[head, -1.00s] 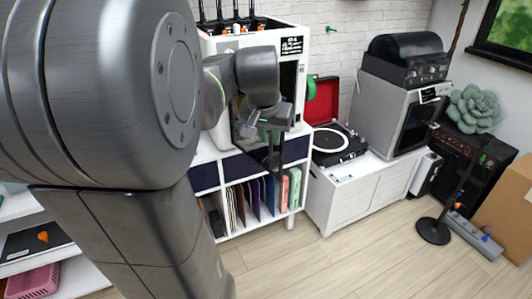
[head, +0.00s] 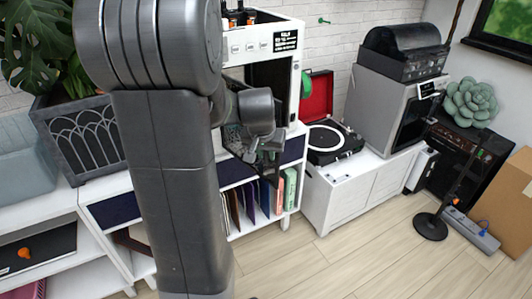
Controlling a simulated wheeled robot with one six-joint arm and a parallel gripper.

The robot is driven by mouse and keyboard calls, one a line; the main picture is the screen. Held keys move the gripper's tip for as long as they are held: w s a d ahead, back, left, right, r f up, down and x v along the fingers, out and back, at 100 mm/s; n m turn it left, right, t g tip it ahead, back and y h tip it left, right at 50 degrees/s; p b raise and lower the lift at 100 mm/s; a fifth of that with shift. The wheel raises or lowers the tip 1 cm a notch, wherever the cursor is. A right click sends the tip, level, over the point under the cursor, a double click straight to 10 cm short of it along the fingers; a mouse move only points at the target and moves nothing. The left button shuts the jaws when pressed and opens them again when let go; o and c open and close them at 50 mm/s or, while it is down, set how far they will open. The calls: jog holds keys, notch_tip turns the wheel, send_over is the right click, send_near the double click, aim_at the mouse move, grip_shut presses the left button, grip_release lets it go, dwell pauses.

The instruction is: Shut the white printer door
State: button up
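The white printer (head: 287,66) stands on the shelf unit in the head view, partly behind my arm. Its front shows a dark opening below the top panel. I cannot make out its door clearly; my arm covers the left part of the front. My gripper (head: 266,163) hangs low in front of the printer and the shelf unit's upper edge. It is small and dark against the shelf, and I cannot tell whether its fingers are open or whether it touches anything.
The white shelf unit (head: 291,153) holds several upright sleeves. A turntable (head: 333,142) with a raised red lid sits on a low white cabinet (head: 345,202) at the right. A black stand (head: 432,226) is on the floor farther right. Wooden floor in front is clear.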

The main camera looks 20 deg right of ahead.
grip_shut()
jog(key=shift+d, duration=0.1)
